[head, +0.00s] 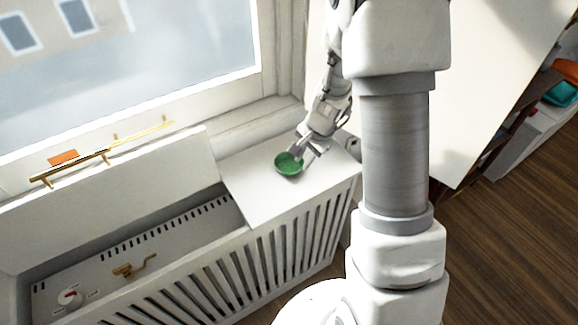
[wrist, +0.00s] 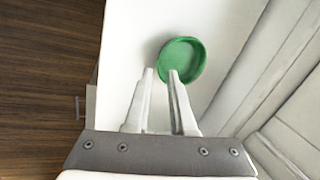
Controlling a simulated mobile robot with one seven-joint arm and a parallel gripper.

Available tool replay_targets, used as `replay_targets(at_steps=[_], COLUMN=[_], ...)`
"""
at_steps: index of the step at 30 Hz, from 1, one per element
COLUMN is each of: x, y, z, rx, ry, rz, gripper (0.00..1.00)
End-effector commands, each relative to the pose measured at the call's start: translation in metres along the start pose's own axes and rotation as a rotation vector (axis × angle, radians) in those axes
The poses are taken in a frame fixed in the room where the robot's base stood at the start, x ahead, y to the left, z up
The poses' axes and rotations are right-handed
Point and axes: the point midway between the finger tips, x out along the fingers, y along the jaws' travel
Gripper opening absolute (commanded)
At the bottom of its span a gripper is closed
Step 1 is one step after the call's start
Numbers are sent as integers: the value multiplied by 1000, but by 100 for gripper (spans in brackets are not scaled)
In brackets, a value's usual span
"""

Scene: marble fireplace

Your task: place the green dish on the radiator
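The green dish (head: 287,165) is a small round dish on the white right-hand top panel of the radiator cover (head: 245,190). It appears to rest on the panel, though I cannot tell for certain that it touches. My gripper (head: 303,154) reaches down to the dish's right side in the head view. In the wrist view my gripper (wrist: 161,73) has its fingers apart, with a visible gap. The right fingertip overlaps the near edge of the green dish (wrist: 184,60), and the left fingertip is just outside its rim. I see no firm grip on it.
The left part of the radiator cover is open, showing a control panel with a dial (head: 70,298) and a brass handle (head: 133,266). A brass rail (head: 100,155) runs along the window side. A window (head: 150,70) stands behind. The white panel around the dish is clear.

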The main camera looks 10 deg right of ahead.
Motion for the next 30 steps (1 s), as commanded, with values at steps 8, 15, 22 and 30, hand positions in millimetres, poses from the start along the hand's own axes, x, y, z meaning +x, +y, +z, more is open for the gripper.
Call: replay_targets(at_steps=[8,15,22,30], x=[41,41,41,41], y=[-1,-2,-2,-2], z=[1,1,1,1], rx=[1,0,0,0], ry=[-1,0,-1,-1], rz=[2,0,1,1], gripper=[23,21,0,0])
